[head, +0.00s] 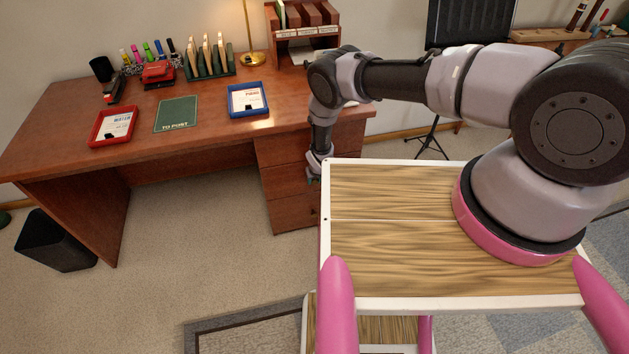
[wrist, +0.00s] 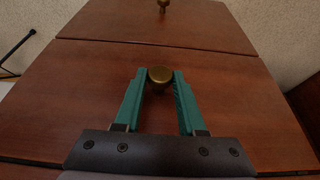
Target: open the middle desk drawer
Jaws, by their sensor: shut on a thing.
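The wooden desk (head: 205,135) has a stack of drawers at its right end. The middle drawer (head: 283,182) looks level with the drawers above and below it. In the wrist view its front (wrist: 85,90) fills the middle of the picture, with a round brass knob (wrist: 160,82) near the centre. My gripper (wrist: 160,76) has its two teal fingers on either side of this knob and is shut on it. In the head view my gripper (head: 314,176) is at the middle drawer's front, partly hidden by my wrist.
A second brass knob (wrist: 163,6) shows on the neighbouring drawer front. The desktop holds a red tray (head: 113,128), a blue tray (head: 248,99) and a green mat (head: 176,114). A black bin (head: 55,240) stands at the left. Carpet (head: 200,240) before the desk is clear.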

